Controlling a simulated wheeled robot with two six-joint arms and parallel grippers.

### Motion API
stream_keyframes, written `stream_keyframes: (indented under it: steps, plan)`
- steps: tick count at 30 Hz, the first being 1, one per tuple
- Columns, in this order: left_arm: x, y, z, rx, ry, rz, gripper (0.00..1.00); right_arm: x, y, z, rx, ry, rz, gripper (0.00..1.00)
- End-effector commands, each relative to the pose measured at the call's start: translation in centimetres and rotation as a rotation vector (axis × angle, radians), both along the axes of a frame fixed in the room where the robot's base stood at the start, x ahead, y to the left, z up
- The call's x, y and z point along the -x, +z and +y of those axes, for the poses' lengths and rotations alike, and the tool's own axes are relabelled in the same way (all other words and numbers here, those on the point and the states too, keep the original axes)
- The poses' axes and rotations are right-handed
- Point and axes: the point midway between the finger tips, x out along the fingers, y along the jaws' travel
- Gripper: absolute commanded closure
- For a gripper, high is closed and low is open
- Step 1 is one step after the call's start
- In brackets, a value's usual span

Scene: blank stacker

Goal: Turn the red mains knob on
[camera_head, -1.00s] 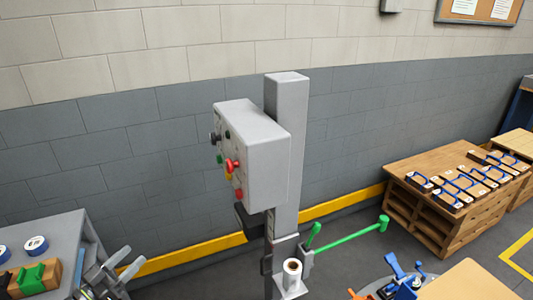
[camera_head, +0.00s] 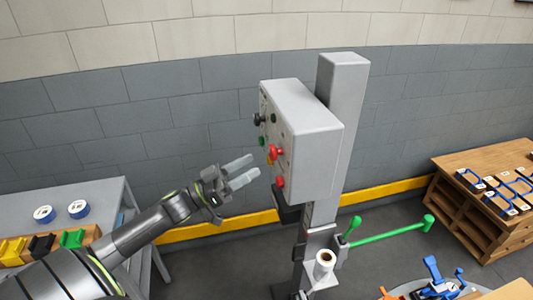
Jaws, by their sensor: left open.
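The red mains knob (camera_head: 275,153) sticks out of the front face of a grey control box (camera_head: 308,125) on a post. A second red button (camera_head: 280,181) sits lower on the same face, with green and black controls above. My left gripper (camera_head: 241,172) is open and empty, to the left of the box face, its fingers pointing at the panel. Its fingertips are close to the red knob and a little lower in the picture, and I see a gap between them. My right gripper is not in view.
A grey table (camera_head: 85,195) at left holds two blue tape rolls (camera_head: 78,209) and a wooden block with coloured parts. A green bar (camera_head: 390,231) juts right from the post. A wooden pallet table (camera_head: 480,205) stands at right. A yellow rail runs along the wall.

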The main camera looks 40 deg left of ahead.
Motion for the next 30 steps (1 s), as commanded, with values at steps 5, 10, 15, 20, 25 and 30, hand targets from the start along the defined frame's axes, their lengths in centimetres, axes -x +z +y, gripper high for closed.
stream_keyframes:
  steps: [5, 10, 15, 20, 25, 30]
  plan:
    - [-2.3, 1.4, -1.6, 0.004, 0.0, -0.004, 0.43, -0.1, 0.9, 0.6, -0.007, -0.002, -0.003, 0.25]
    - [-3.7, 2.0, -2.6, 0.003, 0.0, -0.002, 0.43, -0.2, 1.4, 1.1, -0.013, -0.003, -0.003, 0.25]
    - [-4.3, 2.2, -3.1, 0.0, 0.001, 0.0, 0.43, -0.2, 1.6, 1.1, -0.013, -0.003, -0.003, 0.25]
    - [-4.4, 2.2, -3.2, 0.0, 0.001, 0.0, 0.43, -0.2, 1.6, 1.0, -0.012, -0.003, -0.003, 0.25]
    - [-4.4, 2.2, -3.2, 0.0, 0.001, 0.0, 0.45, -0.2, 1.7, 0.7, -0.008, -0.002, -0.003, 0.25]
    - [-4.4, 2.2, -3.2, 0.0, 0.001, 0.001, 0.67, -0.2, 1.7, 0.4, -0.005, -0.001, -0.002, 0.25]
